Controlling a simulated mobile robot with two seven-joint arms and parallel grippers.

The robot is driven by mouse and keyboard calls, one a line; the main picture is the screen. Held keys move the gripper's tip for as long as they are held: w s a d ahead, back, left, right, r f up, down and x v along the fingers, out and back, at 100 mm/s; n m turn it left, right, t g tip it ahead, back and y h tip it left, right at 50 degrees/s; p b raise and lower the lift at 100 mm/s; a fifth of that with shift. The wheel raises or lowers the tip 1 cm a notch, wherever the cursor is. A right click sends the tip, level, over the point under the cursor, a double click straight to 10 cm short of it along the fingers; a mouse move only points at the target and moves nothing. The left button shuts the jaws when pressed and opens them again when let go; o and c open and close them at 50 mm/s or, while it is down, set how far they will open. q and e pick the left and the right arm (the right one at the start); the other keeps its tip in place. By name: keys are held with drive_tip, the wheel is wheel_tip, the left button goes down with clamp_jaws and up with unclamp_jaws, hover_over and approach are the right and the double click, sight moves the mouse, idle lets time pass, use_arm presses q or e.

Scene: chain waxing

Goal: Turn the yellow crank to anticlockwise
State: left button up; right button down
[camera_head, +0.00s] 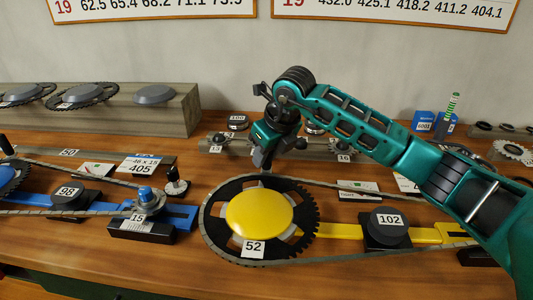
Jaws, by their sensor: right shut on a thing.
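The yellow crank lies flat on the bench, with a round yellow hub (259,213) tagged 52 in the middle of a dark toothed chainring (307,208). A chain (330,259) runs round the ring and off to the right. My right gripper (263,163) points down at the far edge of the ring, behind the hub. It is shut on the crank's handle, which the fingers mostly hide. My left gripper is out of view.
A yellow bar (347,231) runs right from the crank under a black block (387,228) tagged 102. A similar blue set (177,217) with a small black-based knob (176,183) stands left. A grey block (100,121) with chainrings stands behind.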

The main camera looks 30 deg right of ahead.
drive_tip(key=shift+w+r, duration=0.1)
drive_tip(key=c, duration=0.9)
unclamp_jaws()
drive_tip(key=v, duration=1.2)
drive_tip(key=shift+s+d+r, duration=0.1)
drive_tip(key=shift+s+r, duration=0.2)
drive_tip(key=shift+r, duration=0.05)
drive_tip(key=shift+c, duration=0.5)
